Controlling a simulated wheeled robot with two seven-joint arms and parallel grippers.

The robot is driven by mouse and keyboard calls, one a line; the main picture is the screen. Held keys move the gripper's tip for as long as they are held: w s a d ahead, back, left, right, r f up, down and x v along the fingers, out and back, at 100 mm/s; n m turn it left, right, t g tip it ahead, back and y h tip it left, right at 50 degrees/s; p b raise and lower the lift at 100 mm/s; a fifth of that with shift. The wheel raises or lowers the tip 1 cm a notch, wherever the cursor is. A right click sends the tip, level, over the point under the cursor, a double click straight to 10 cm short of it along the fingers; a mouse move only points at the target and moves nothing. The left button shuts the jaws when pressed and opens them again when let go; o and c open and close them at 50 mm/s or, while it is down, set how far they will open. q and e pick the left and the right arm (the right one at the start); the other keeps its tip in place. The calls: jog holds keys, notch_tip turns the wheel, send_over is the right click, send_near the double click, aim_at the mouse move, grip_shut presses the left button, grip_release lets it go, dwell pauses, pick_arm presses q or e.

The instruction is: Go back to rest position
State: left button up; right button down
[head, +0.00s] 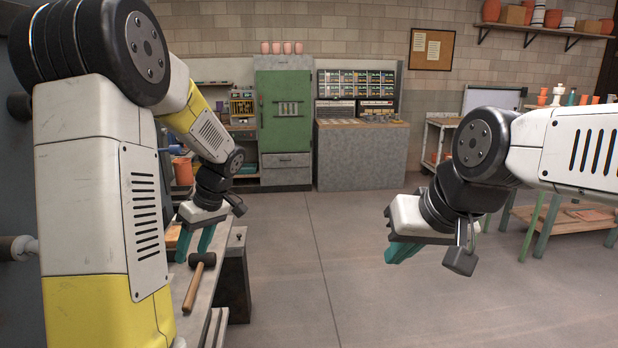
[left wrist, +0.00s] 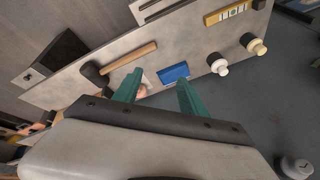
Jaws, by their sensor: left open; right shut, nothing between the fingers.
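My left gripper (head: 196,246) hangs over the workbench at the left of the head view, its teal fingers apart and pointing down. In the left wrist view the left gripper (left wrist: 158,92) is open with nothing between its fingers. My right gripper (head: 402,252) is held out over open floor at the right of the head view. Its teal fingers are together and hold nothing. A mallet (head: 198,276) with a dark head and wooden handle lies on the bench (head: 186,290) just below the left gripper; the mallet also shows in the left wrist view (left wrist: 130,56).
In the left wrist view a blue block (left wrist: 173,73) and white knobs (left wrist: 218,64) are near the bench edge. A green cabinet (head: 284,120) and grey counter (head: 361,155) stand at the back. A wooden-shelved table (head: 565,216) is at the right. The middle floor is clear.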

pick_arm(q)
jog(key=s+d+r+m+t+h, duration=0.3)
jog(key=s+d+r+m, duration=0.3)
jog(key=s, duration=0.3)
jog(key=s+d+r+m+t+h, duration=0.3)
jog(key=s+d+r+m, duration=0.3)
jog(key=s, duration=0.3)
jog(key=shift+d+t+h, duration=0.3)
jog(key=shift+d+h, duration=0.1)
jog(key=shift+d, duration=0.3)
jog(key=shift+s, duration=0.1)
